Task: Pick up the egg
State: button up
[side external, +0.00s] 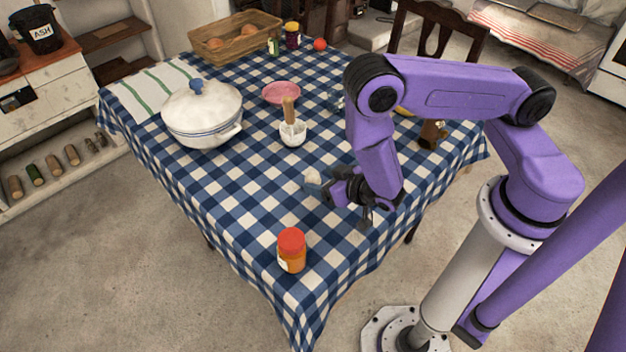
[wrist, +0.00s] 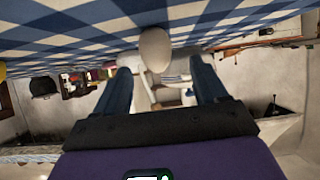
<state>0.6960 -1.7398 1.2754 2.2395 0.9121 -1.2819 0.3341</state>
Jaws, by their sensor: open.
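The egg (side external: 312,176) is pale and sits on the blue-and-white checked tablecloth, just left of my gripper in the side view. My gripper (side external: 335,189) is low over the cloth, pointing at the egg. In the wrist view the egg (wrist: 155,50) shows near the top middle, against the cloth, which appears upside down. My open fingers (wrist: 162,75) reach up on either side of the egg's line, with a clear gap between them and nothing held. I cannot tell from these views whether the fingertips reach the egg.
A white mortar with pestle (side external: 292,132) and a lidded pot (side external: 202,115) stand beyond the egg. A red-lidded jar (side external: 291,250) stands toward the front corner. A pink plate (side external: 281,92) and a basket (side external: 235,38) lie farther back. The cloth left of the egg is clear.

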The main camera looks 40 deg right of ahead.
aim_at(316, 177)
jog(key=shift+x, duration=2.4)
jog(key=shift+d, duration=0.15)
jog(key=shift+c, duration=0.4)
jog(key=c, duration=0.7)
jog(key=shift+c, duration=0.2)
